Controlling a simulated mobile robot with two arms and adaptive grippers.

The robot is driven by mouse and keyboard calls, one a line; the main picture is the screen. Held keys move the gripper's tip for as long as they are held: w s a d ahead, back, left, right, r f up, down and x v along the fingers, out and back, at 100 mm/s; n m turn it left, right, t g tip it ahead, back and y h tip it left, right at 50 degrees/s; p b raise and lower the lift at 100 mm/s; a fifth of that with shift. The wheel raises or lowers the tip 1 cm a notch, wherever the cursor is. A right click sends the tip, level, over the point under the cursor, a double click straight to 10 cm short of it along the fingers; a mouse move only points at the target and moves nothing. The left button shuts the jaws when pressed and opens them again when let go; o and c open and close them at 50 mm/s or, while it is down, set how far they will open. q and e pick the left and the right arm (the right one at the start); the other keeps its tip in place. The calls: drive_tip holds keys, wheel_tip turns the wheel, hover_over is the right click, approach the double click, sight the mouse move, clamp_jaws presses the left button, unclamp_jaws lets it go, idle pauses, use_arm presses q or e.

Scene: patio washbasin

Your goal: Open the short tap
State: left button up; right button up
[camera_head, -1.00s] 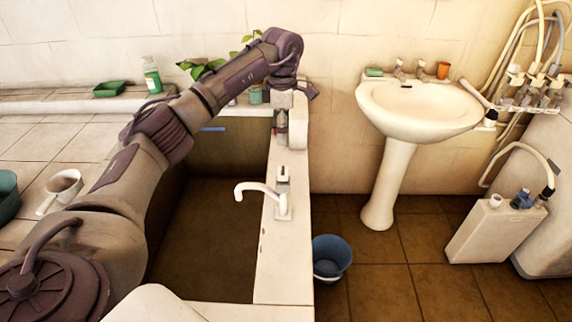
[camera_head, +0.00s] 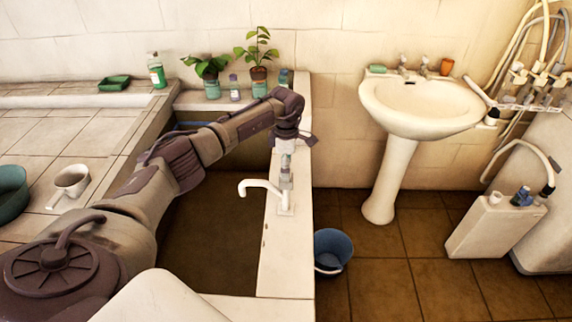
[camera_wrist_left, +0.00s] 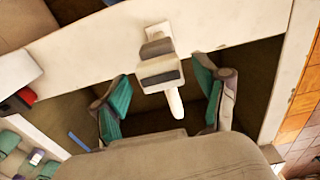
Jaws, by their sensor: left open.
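The white tap (camera_head: 262,188) stands on the light rim of the sunken basin in the head view, its curved spout reaching left over the basin. Its lever top is partly hidden there by my left gripper (camera_head: 286,158), which points down just above and behind it. In the left wrist view the tap (camera_wrist_left: 160,68) shows from above, with its blocky head between the two teal-padded fingers of my left gripper (camera_wrist_left: 162,84). The fingers are apart, one on each side, with visible gaps. I cannot tell their exact height against the lever. My right gripper is out of view.
Potted plants (camera_head: 258,72) and small bottles stand on the back ledge. A white pedestal sink (camera_head: 424,112) is at the right. A blue bucket (camera_head: 332,250) sits on the floor beside the basin rim (camera_head: 288,265). A white mug (camera_head: 72,180) is on the left counter.

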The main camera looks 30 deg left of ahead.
use_arm(q)
drive_tip(key=c, duration=1.2)
drive_tip(key=shift+o, duration=0.2)
drive_tip(key=shift+n, duration=0.4)
drive_tip(key=n, duration=0.3)
drive_tip(key=shift+n+b, duration=0.35)
drive_tip(key=shift+n, duration=0.05)
drive_tip(key=n, duration=0.4)
drive_tip(key=shift+r+n, duration=0.1)
drive_tip(key=shift+n, duration=0.2)
drive_tip(key=n, duration=0.4)
drive_tip(key=shift+p, duration=0.3)
drive_tip(key=n, duration=0.4)
drive_tip(key=shift+p, duration=0.4)
drive_tip(key=shift+n, duration=0.5)
